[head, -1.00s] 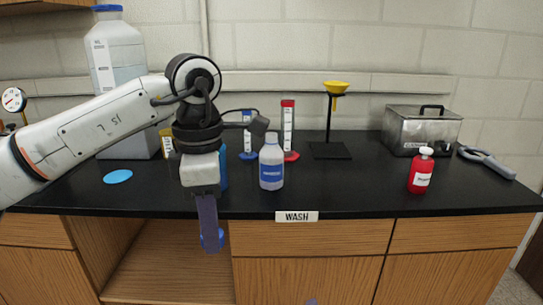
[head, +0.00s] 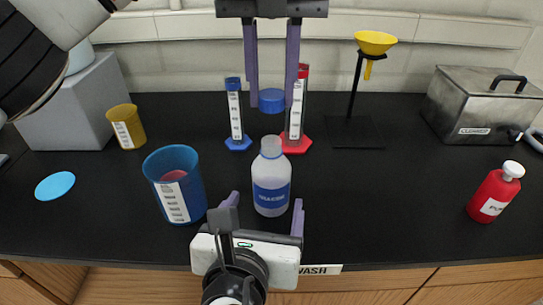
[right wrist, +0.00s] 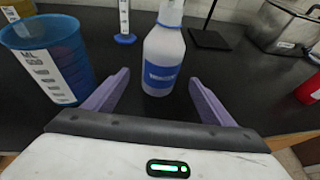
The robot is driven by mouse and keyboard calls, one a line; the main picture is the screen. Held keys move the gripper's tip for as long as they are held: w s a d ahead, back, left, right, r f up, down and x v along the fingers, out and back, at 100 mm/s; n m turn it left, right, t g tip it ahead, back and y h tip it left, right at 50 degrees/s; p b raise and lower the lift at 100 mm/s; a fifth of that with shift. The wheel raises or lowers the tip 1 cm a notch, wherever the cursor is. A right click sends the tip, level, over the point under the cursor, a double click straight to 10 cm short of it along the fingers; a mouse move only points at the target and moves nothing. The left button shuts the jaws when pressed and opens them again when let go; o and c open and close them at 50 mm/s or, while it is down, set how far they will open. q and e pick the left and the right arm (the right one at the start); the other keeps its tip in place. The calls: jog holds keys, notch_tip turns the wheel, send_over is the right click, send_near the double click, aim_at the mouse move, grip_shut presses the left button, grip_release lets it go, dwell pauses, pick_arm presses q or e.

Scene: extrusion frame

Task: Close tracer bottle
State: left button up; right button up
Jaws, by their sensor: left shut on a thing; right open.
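The tracer bottle (head: 271,190), translucent white with a blue label, stands upright and uncapped on the black counter. It also shows in the right wrist view (right wrist: 162,58), its top cut off. A blue cap (head: 271,101) is held between the fingertips of my left gripper (head: 271,98), which points down from the top of the head view. The cap appears above the bottle neck in the picture, apart from it. My right gripper (head: 265,202) is open, low at the counter front, with one finger on each side of the bottle and gaps to it in the right wrist view.
A blue beaker (head: 175,188) stands close left of the bottle. Blue (head: 235,115) and red (head: 297,115) cylinders stand behind. A red bottle (head: 494,195), funnel stand (head: 356,130) and metal bath (head: 475,108) are right.

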pick_arm(q)
jog(key=shift+w, duration=0.1)
pick_arm(e)
jog(key=shift+w, duration=0.1)
pick_arm(q)
jog(key=shift+s+r, duration=0.15)
jog(key=shift+s, duration=0.3)
pick_arm(e)
jog(key=shift+s+r, duration=0.1)
jog(key=shift+s, duration=0.3)
pick_arm(q)
jog(key=shift+w, duration=0.1)
pick_arm(e)
jog(key=shift+w+d+f, duration=0.1)
jog(key=shift+w+f, duration=0.1)
jog(key=shift+w, duration=0.25)
jog(key=x, duration=1.1)
jog(key=shift+w, duration=0.15)
jog(key=c, duration=1.6)
pick_arm(q)
send_over(271, 141)
jog(key=shift+f, duration=2.55)
jog(key=shift+f, duration=0.85)
